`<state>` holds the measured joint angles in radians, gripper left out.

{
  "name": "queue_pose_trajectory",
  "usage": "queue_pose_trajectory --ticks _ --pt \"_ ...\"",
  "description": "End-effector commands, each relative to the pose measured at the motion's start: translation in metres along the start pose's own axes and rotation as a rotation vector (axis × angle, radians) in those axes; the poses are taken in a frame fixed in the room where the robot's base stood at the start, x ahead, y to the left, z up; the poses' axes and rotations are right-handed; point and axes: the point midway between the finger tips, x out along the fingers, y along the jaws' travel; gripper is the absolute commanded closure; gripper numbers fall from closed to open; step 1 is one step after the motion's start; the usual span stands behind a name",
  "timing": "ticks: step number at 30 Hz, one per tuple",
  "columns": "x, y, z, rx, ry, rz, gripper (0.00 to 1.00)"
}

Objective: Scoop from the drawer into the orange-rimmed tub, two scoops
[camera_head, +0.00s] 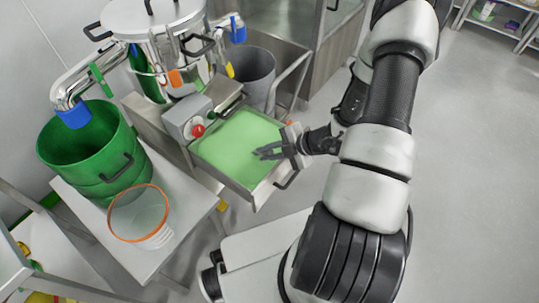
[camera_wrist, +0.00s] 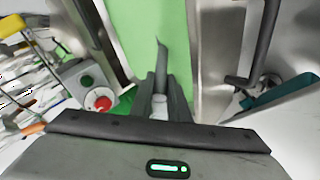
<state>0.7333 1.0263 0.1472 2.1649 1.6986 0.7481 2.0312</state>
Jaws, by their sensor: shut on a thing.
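The drawer (camera_head: 266,190) is pulled out below the steel machine and holds a level bed of green powder (camera_head: 235,142). The powder also shows in the wrist view (camera_wrist: 140,30). My gripper (camera_head: 268,152) is over the front right part of the drawer. In the wrist view its fingers (camera_wrist: 160,92) are shut on a pale, handle-like piece (camera_wrist: 160,107), probably the scoop's handle. The scoop's bowl cannot be made out, so its load is unclear. The orange-rimmed tub (camera_head: 155,238), pale and see-through, stands upright on the bench at lower left and looks empty.
A large green drum (camera_head: 90,165) stands behind the tub on the grey bench (camera_head: 190,205). A control box with a red button (camera_head: 197,130) sits beside the drawer's left edge. A grey bin (camera_head: 253,75) is behind the drawer. The floor at right is clear.

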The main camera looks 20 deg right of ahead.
Motion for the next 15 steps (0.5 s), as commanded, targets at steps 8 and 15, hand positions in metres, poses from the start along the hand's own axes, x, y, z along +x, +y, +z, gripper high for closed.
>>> queue_pose_trajectory --ticks 8,15 --pt "0.013 0.016 0.002 -0.002 0.001 0.003 1.0" --pt "-0.004 0.026 -0.007 0.001 0.001 0.002 1.0"
